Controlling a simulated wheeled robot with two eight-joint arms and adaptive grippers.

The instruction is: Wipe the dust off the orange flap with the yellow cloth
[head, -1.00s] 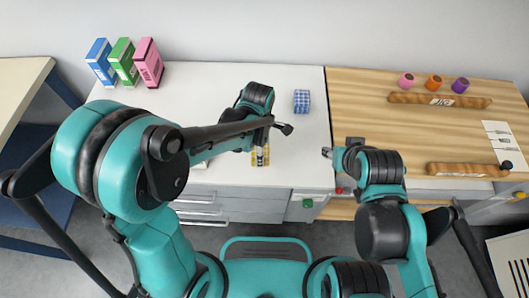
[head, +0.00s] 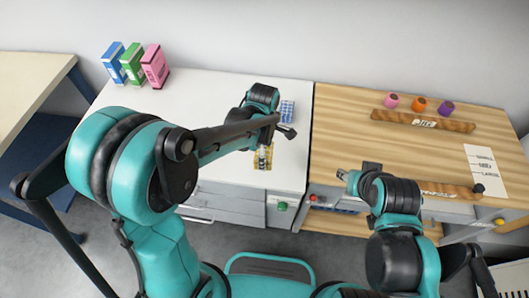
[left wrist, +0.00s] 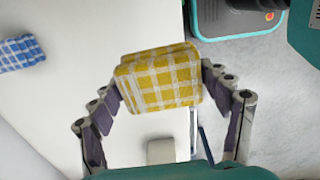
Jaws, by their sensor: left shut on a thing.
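The yellow cloth (left wrist: 160,80) is a folded pad with white checks. In the left wrist view my left gripper (left wrist: 163,88) is shut on it, one finger on each side. In the head view the cloth (head: 263,157) shows near the front of the white worktop, below my left arm, which hides most of the left gripper. I cannot tell whether the cloth touches the worktop. My right gripper (head: 341,174) is over the front left of the wooden bench; its jaws are too small to read. I cannot make out an orange flap in either view.
A blue checked cloth (head: 287,111) lies on the white worktop (head: 200,95). Three boxes, blue, green and pink (head: 155,66), stand at its back left. The wooden bench (head: 345,110) holds pink, orange (head: 418,104) and purple cylinders, two wooden bars and a paper sheet (head: 484,168).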

